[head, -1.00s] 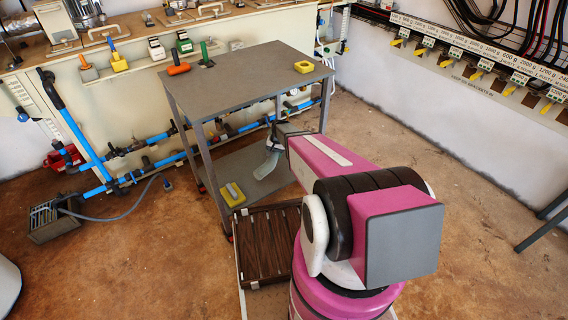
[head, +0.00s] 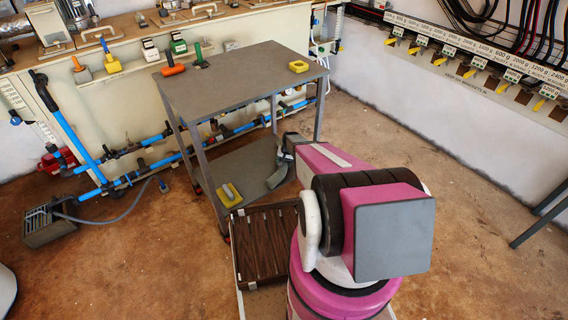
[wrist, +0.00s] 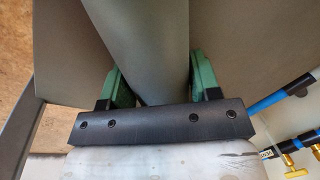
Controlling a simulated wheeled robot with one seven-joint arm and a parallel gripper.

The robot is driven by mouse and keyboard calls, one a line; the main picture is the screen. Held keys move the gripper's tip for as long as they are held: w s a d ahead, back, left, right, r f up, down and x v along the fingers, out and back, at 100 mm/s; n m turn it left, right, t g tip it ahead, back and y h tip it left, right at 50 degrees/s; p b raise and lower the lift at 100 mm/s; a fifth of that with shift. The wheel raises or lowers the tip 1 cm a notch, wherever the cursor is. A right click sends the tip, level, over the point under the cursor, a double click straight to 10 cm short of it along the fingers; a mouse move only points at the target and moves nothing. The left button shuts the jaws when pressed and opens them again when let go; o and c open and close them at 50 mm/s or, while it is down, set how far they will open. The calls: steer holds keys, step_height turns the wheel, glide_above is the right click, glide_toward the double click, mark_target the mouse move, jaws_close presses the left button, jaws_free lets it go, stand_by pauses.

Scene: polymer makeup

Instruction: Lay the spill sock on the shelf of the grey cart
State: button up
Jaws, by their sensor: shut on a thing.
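The spill sock is a smooth grey-green tube (wrist: 145,40). In the wrist view my gripper (wrist: 160,75) has its green fingers on either side of the tube, shut on it. In the head view the sock (head: 277,176) hangs curved below my gripper (head: 284,152), at the right side of the grey cart (head: 235,85). The sock's lower end is over or close to the cart's lower shelf (head: 240,165); I cannot tell if it touches. My arm partly hides the cart's right side.
A yellow block with a handle (head: 229,195) lies at the lower shelf's front left. An orange-handled tool (head: 173,70), a green-handled tool (head: 199,56) and a yellow block (head: 299,66) are on the cart top. A brown slatted rack (head: 262,246) lies in front.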

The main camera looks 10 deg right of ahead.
steer(key=o, duration=1.2)
steer(key=shift+f, duration=0.1)
step_height(320, 180, up, 12)
steer(key=d, duration=0.2)
steer(key=s+a+r+n, duration=0.1)
steer(key=s+a+r, duration=0.1)
steer(key=s+r, duration=0.5)
steer(key=s+a+r+n+h, duration=0.1)
steer(key=s+a+r+n, duration=0.1)
steer(key=s+r, duration=0.5)
steer(key=s+a+r+n+h, duration=0.1)
steer(key=s+a+r, duration=0.3)
steer(key=s+r, duration=0.4)
steer(key=shift+s+g, duration=0.4)
steer(key=shift+s, duration=0.95)
steer(key=shift+f, duration=0.1)
